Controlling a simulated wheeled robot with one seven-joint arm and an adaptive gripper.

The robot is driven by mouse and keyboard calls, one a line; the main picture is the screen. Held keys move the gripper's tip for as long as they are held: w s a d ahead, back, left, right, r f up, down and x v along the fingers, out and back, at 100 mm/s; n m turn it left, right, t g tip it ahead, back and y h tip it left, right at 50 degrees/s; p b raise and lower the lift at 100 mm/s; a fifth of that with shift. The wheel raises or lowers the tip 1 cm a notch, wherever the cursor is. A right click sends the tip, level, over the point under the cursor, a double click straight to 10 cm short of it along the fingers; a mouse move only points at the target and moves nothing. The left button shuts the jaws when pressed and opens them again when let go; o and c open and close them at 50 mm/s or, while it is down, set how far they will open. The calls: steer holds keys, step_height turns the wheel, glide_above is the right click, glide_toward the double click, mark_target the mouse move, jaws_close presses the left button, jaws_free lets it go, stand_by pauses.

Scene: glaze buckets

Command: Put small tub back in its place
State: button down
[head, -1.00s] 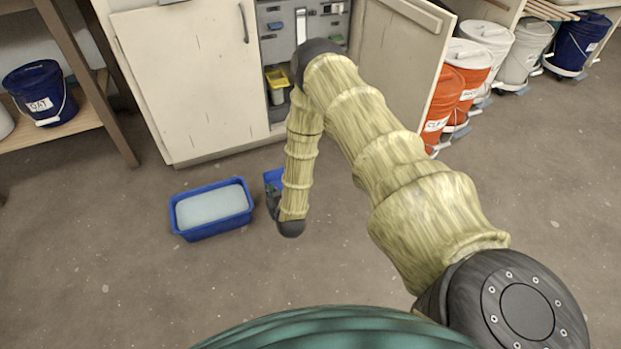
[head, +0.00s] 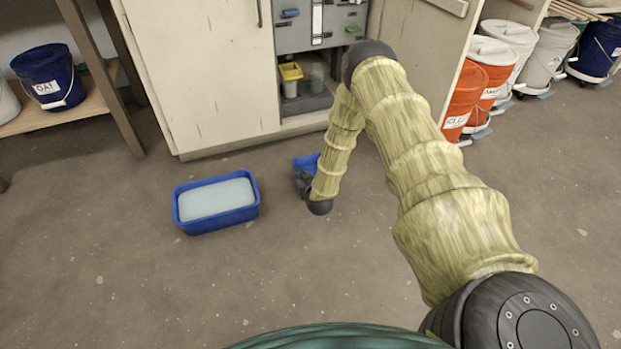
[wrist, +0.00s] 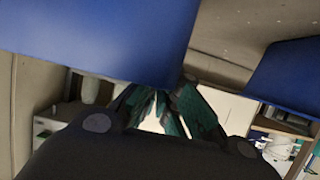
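The small tub (head: 306,161) is blue and shows only in part behind my gripper in the head view. In the wrist view a large blue wall (wrist: 100,38) fills the upper left, close to the fingers; I take it to be this tub. My gripper (head: 303,181) is low in front of the open cabinet, mostly hidden by my forearm. In the wrist view its dark and teal fingers (wrist: 162,98) close in on the tub's edge. The tub's contents and its exact height over the floor cannot be seen.
A larger blue tub with pale contents (head: 216,203) stands on the floor to the left. The open cabinet (head: 205,80) holds grey drawers (head: 300,35) and a yellow-topped container (head: 290,78). Orange buckets (head: 464,100) stand right of its open door. The foreground floor is clear.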

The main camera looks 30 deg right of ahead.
steer(key=b, duration=0.3)
glide_toward(309, 163)
steer(key=w, duration=0.1)
steer(key=w+a, duration=0.1)
steer(key=w, duration=0.1)
steer(key=shift+a+r, duration=0.1)
steer(key=shift+w+f+b, duration=0.1)
steer(key=shift+f+b, duration=1.1)
steer(key=shift+f, duration=0.5)
steer(key=shift+f, duration=0.1)
steer(key=c, duration=1.7)
jaws_free()
steer(key=shift+o, duration=0.3)
